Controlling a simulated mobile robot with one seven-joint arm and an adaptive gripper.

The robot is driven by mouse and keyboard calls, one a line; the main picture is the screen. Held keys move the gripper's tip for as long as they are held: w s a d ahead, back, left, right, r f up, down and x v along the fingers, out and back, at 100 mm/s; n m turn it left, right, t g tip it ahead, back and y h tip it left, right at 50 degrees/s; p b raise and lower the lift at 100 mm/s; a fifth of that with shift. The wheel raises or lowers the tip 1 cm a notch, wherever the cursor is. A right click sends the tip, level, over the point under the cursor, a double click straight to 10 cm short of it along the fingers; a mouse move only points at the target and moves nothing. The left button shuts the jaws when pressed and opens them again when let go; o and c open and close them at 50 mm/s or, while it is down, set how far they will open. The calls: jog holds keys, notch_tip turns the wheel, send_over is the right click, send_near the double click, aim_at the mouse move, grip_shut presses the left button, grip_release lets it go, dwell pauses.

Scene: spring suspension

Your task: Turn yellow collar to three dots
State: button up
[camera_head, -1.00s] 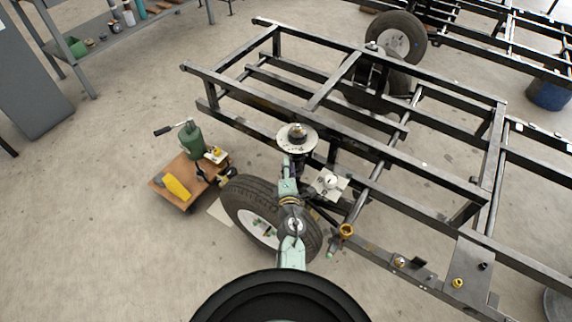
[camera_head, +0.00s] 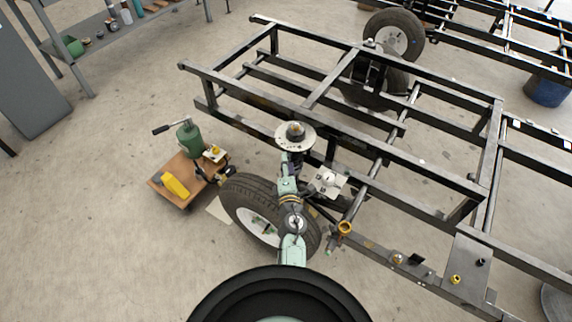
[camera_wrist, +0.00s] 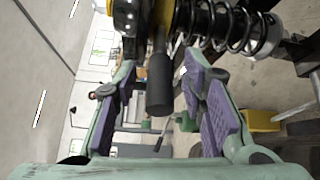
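The yellow collar (camera_wrist: 166,14) shows only in part at the top of the wrist view, beside a black coil spring (camera_wrist: 222,25). A lever with a dark cylindrical grip (camera_wrist: 160,85) hangs down next to the collar. My gripper (camera_wrist: 160,98) has its two purple-padded fingers apart, with the grip between them and gaps visible on both sides. No dot marks can be made out. In the head view my gripper (camera_head: 287,165) is under the round top plate (camera_head: 296,137) of the strut; my arm hides most of the strut and the collar there.
The wheel (camera_head: 250,212) stands close to my arm. The dark steel frame (camera_head: 330,120) surrounds the strut on the right. A wooden board (camera_head: 160,185) with a green bottle jack (camera_head: 189,139) and a yellow block (camera_head: 176,184) lies left.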

jog(key=shift+w+a+f+m+h+b, duration=0.1)
jog(key=shift+w+a+m+h+b, duration=0.15)
jog(key=shift+h+b, duration=0.3)
